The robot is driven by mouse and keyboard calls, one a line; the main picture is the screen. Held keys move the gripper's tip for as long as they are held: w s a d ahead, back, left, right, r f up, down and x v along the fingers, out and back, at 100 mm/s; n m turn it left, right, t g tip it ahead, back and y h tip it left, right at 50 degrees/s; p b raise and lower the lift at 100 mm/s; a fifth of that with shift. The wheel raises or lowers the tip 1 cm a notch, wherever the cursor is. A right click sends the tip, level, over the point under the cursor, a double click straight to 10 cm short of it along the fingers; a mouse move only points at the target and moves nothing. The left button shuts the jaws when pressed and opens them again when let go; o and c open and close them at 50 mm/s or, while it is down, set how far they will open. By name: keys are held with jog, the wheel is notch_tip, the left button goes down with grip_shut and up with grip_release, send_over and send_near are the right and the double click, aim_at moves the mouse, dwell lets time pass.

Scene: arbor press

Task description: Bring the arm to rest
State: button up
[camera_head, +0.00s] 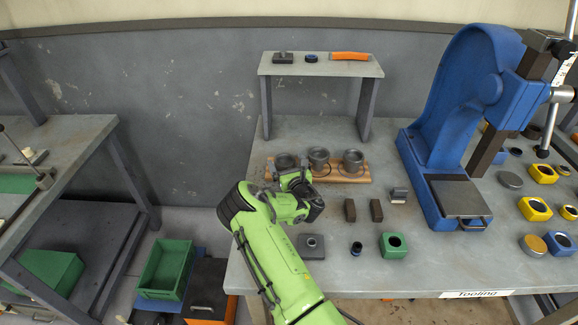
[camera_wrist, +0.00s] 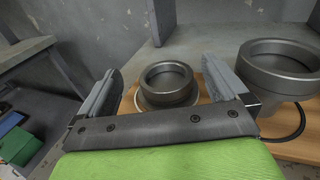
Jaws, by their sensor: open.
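My arm is green and reaches over the table from the bottom of the head view. My gripper (camera_wrist: 165,88) is open, its two grey fingers spread apart with nothing held between them. A dark grey metal cup (camera_wrist: 168,82) on a wooden board (camera_wrist: 205,104) shows beyond and between the fingers in the wrist view. I cannot tell whether the fingers touch it. In the head view the gripper end is near the left end of the board (camera_head: 362,172), and the arm hides part of that area.
Two more grey cups (camera_head: 318,158) (camera_head: 352,160) stand on the board. A blue arbor press (camera_head: 440,120) stands at right, with several yellow blocks (camera_head: 535,209) beside it. A raised shelf (camera_head: 310,68) is behind. A green block (camera_head: 393,245) and dark blocks (camera_head: 350,210) lie in front.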

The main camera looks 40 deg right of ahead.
jog(key=shift+v, duration=1.9)
